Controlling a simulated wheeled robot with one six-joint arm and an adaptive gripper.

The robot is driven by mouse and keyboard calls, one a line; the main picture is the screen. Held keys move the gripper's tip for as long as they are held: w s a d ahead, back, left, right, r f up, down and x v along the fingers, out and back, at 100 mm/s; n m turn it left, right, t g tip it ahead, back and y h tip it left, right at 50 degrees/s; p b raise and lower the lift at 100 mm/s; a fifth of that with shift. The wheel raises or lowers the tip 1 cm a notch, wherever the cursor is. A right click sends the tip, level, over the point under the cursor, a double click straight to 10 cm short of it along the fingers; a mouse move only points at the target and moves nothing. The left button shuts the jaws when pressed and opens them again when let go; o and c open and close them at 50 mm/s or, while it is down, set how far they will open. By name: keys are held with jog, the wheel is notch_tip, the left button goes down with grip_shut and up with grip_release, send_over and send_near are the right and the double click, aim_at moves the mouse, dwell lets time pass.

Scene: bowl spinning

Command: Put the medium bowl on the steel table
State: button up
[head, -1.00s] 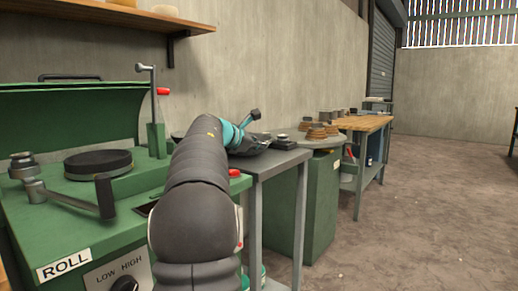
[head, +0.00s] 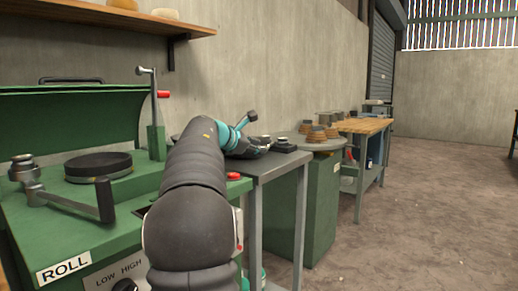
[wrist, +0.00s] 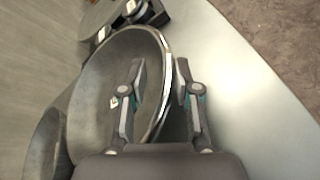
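In the wrist view a grey metal bowl (wrist: 95,85) is tilted, its bright rim running between the two fingers of my gripper (wrist: 160,70). One finger is inside the bowl and the other outside, with space between them, so my gripper looks open around the rim. A second bowl (wrist: 42,145) shows partly at lower left. I cannot tell from size which is the medium one. The steel table (wrist: 240,90) lies beneath; it also shows in the head view (head: 270,166). In the head view my arm hides most of the gripper and bowls.
Dark fittings (head: 284,146) stand on the steel table's far side. Beyond is a green cabinet (head: 318,210) with a round top holding stacked brown pieces, then a wooden workbench (head: 362,125). A green machine (head: 110,215) stands at left. The floor at right is clear.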

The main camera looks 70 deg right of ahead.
jog(key=v, duration=1)
jog(key=shift+a+r, duration=0.15)
jog(key=shift+a, duration=0.1)
